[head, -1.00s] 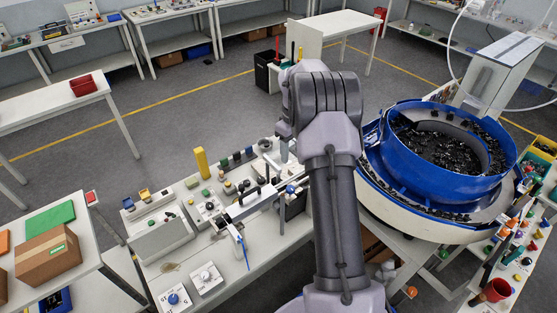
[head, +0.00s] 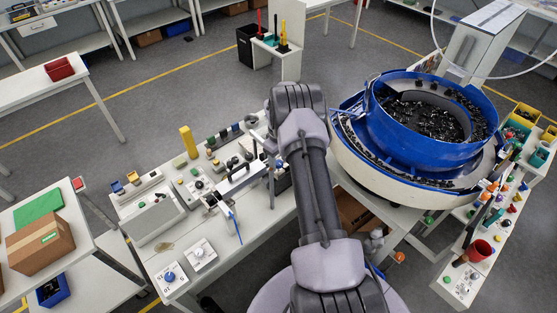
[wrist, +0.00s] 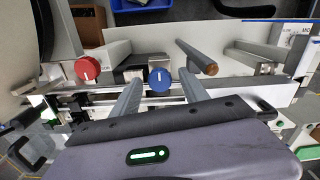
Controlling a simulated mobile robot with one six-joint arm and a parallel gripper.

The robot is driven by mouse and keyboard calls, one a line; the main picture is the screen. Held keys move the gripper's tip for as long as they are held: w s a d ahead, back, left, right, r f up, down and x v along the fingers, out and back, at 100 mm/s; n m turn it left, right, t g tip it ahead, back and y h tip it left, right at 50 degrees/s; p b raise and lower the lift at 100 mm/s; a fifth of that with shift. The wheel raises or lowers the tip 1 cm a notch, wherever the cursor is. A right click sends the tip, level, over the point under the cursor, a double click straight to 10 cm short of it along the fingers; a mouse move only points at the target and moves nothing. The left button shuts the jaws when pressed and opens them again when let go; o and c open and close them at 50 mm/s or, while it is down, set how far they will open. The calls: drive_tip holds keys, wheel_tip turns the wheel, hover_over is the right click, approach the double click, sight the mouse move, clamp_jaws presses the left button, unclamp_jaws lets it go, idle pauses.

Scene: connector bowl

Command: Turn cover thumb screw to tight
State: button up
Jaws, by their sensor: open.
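In the wrist view a blue round knob (wrist: 159,79) with a white pointer line faces me; the line stands nearly upright in the picture. A red round knob (wrist: 87,68) with a white line is to its left. No label tells which is the cover thumb screw. My gripper (wrist: 161,84) is open, with one grey finger on each side of the blue knob; I cannot tell whether they touch it. In the head view my arm hides the gripper and these knobs from clear sight.
A brown-tipped rod (wrist: 210,69) sticks out right of the blue knob. In the head view the large blue bowl (head: 405,150) stands right of my arm. The white workbench (head: 225,262) carries several small fixtures, including a yellow post (head: 189,142). Its front part is partly clear.

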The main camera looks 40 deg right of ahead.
clamp_jaws()
drive_tip(key=shift+b, duration=0.35)
